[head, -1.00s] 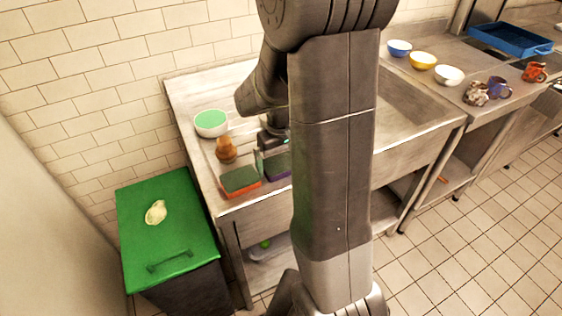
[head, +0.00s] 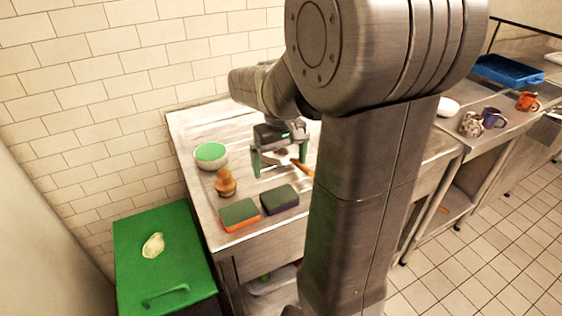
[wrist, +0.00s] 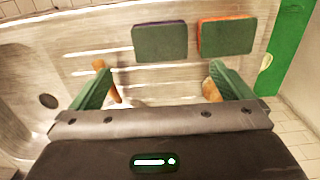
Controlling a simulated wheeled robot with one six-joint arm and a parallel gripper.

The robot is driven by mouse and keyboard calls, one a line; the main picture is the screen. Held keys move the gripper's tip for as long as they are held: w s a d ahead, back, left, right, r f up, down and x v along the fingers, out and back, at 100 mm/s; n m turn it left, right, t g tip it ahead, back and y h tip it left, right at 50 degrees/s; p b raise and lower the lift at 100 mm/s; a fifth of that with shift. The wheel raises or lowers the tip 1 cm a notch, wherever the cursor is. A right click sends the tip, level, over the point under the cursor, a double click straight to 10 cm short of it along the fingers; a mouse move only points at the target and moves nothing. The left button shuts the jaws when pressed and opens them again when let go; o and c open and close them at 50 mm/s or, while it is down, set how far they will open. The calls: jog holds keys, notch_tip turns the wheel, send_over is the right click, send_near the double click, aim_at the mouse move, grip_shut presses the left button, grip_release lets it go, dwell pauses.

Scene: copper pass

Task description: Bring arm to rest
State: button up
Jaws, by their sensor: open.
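My gripper (head: 280,166) is open and empty above the steel drainboard (head: 190,126), behind the sponges in the head view. Its two green fingers are spread apart, and the wrist view also shows my gripper (wrist: 163,88) with nothing held between them. A green sponge with a purple underside (head: 279,199) lies on the board, in front of the gripper and apart from it. My arm covers much of the sink and counter in the head view.
A green-and-orange sponge (head: 239,215), a wooden brush (head: 225,183) and a green-filled white bowl (head: 211,156) stand nearby. A wooden handle (wrist: 108,82) lies by one finger. A green-lidded bin (head: 185,245) is front left. Mugs (head: 494,117) and a blue tray (head: 507,70) are right.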

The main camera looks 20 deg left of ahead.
aim_at(281, 197)
jog(key=shift+f, duration=0.1)
notch_tip(281, 197, down, 12)
jog(key=shift+f+b, duration=0.25)
jog(key=shift+b, duration=0.05)
notch_tip(281, 197, up, 3)
jog(key=shift+f, duration=0.1)
jog(key=shift+r, duration=0.6)
jog(key=shift+f, duration=0.1)
